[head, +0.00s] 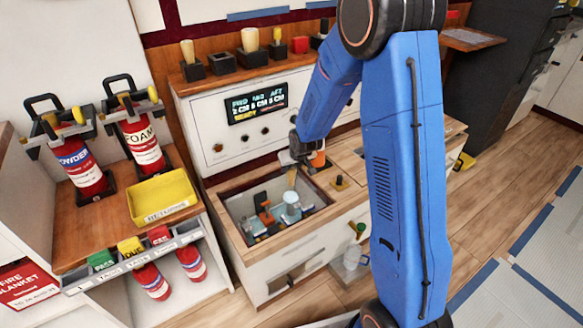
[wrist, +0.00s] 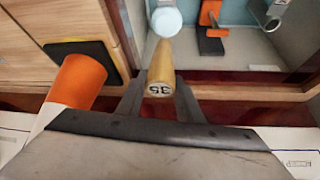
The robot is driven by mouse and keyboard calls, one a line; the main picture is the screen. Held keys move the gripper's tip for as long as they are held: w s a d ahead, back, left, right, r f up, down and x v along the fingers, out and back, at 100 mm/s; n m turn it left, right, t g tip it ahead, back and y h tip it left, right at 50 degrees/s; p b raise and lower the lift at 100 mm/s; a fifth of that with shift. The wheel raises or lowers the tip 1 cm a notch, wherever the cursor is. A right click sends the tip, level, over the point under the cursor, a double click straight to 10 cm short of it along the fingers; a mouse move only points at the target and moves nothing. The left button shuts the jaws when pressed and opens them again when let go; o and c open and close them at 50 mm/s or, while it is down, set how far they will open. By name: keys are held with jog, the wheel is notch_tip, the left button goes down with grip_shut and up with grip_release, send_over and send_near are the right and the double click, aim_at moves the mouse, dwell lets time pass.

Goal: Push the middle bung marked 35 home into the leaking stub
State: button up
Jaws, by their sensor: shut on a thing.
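My gripper (wrist: 159,98) is shut on a tan wooden bung (wrist: 160,66) marked 35. The number shows upside down on the bung's near end in the wrist view. The bung points away from my gripper, over the open well in the counter; it also shows in the head view (head: 291,178), below my gripper (head: 298,160). A pale blue round-topped fitting (wrist: 166,21) lies just beyond the bung's far end, and they look apart. It stands in the well in the head view (head: 291,213). I cannot tell which fitting leaks.
An orange-handled fitting (head: 266,212) and a grey fitting (head: 250,229) also stand in the well. The well's wooden rim (wrist: 250,91) is close to my gripper. An orange cylinder (wrist: 80,78) stands left. Other bungs (head: 250,40) sit in holders on the shelf.

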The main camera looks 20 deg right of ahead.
aim_at(292, 184)
jog(key=shift+f, duration=2.9)
jog(key=shift+f, duration=0.75)
jog(key=shift+f, duration=0.35)
jog(key=shift+f, duration=0.35)
jog(key=shift+f, duration=0.7)
jog(key=shift+f, duration=0.2)
jog(key=o, duration=1.1)
